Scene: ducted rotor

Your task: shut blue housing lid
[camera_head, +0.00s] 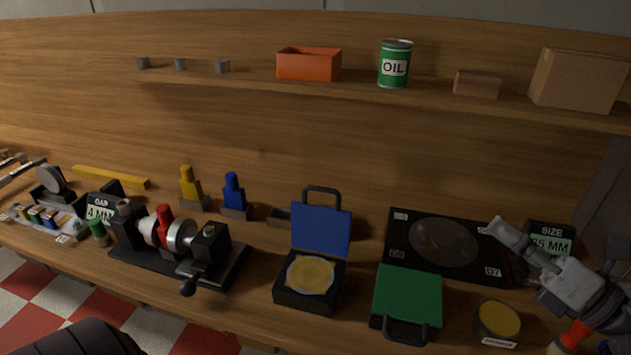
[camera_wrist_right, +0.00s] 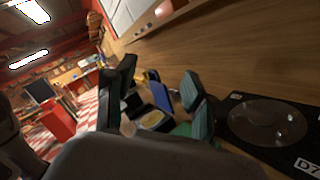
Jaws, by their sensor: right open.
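The blue housing is a black box (camera_head: 308,298) with its blue lid (camera_head: 321,230) standing open, tilted up at the back, handle on top. A round yellowish disc (camera_head: 310,274) shows in the box. The blue lid also appears in the right wrist view (camera_wrist_right: 162,97), partly behind a finger, with the open box (camera_wrist_right: 152,120) beside it. My right gripper (camera_head: 512,238) is at the right, over the right end of the black plate, well apart from the blue lid. Its two fingers (camera_wrist_right: 158,95) stand apart and hold nothing. My left gripper does not show.
A shut green-lidded box (camera_head: 408,293) and a yellow-topped round container (camera_head: 497,322) stand between the housing and my right arm. A black plate (camera_head: 405,255) with a round disc lies behind them. A red-handled fixture (camera_head: 180,240) stands left. A shelf (camera_head: 400,93) runs above.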

